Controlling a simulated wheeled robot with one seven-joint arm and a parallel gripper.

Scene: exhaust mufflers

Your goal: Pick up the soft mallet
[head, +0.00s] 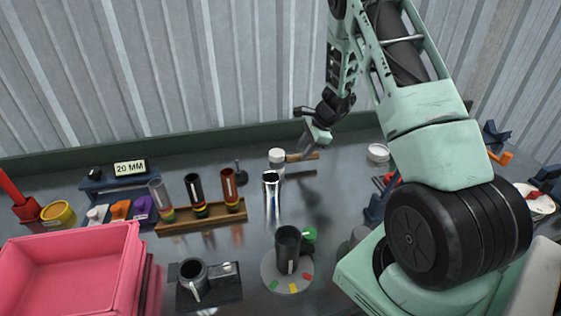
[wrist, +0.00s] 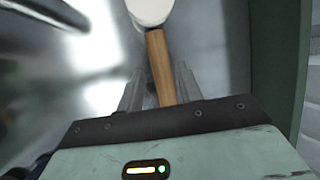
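The soft mallet has a white head (head: 277,156) and a wooden handle (head: 303,156). It is near the back of the bench in the head view. In the wrist view, its white head (wrist: 150,11) is at the top edge and its handle (wrist: 158,62) runs down between my fingers. My gripper (head: 305,151) is at the handle, and its fingers (wrist: 160,76) are apart, one on each side. Gaps show between the fingers and the handle. The handle's lower end is hidden behind my gripper body in the wrist view.
A chrome cylinder (head: 271,190) stands in front of the mallet. A wooden rack (head: 201,219) with several coloured tubes is to the left. A dark cup (head: 288,249) stands on a round plate. A pink bin (head: 62,268) is front left. A green ledge (head: 218,138) runs behind the bench.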

